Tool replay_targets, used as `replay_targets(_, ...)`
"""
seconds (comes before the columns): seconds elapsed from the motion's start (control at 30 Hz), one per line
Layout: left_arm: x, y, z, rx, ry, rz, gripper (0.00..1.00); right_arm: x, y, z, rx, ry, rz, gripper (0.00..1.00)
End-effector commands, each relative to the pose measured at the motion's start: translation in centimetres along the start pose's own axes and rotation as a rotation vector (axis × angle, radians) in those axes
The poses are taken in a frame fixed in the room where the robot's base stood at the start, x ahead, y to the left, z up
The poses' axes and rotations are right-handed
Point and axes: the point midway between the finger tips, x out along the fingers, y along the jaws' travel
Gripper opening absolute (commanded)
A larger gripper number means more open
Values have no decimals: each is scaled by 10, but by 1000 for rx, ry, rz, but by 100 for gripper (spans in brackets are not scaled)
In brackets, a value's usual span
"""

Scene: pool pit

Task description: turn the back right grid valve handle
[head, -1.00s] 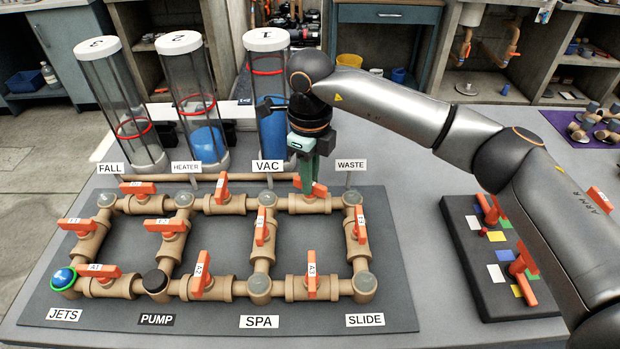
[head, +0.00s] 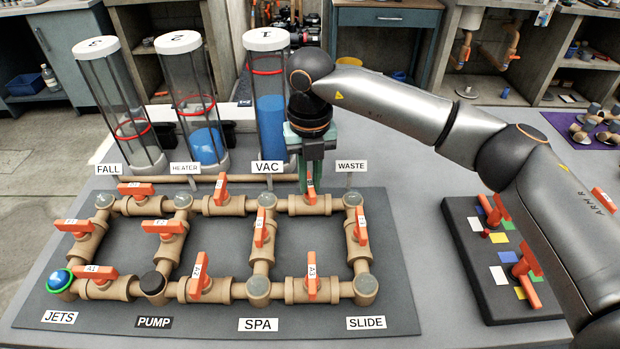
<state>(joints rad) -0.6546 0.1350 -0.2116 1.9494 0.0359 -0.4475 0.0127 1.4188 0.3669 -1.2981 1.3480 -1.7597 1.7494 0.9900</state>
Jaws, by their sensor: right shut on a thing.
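The back right grid valve handle (head: 311,193) is orange and sits on the tan pipe between the VAC and WASTE corners. Only a narrow part of it shows, pointing roughly front to back. My right gripper (head: 309,180) reaches down from above and is shut on this handle; its green fingers hide much of it. My left gripper is out of view.
Other orange handles stand close by on the grid, such as one at right (head: 361,226) and one at back middle (head: 221,189). Clear tubes, one (head: 270,105) with blue fill, stand behind. A dark block (head: 492,255) with orange handles lies at right.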

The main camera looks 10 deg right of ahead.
Motion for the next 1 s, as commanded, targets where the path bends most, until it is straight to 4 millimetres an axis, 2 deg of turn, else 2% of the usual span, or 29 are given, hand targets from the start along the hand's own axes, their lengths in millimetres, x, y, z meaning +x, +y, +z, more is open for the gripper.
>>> replay_targets(0.37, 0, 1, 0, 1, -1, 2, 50, -1, 0, 1, 152, -3, 2, 0)
replay_targets(0.9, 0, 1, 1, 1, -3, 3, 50, -2, 0, 1, 174, -3, 2, 0)
replay_targets(0.93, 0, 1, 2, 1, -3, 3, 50, -2, 0, 1, 174, -4, 2, 18)
replay_targets(1.0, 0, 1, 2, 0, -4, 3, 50, -1, 0, 1, 173, -3, 2, 26)
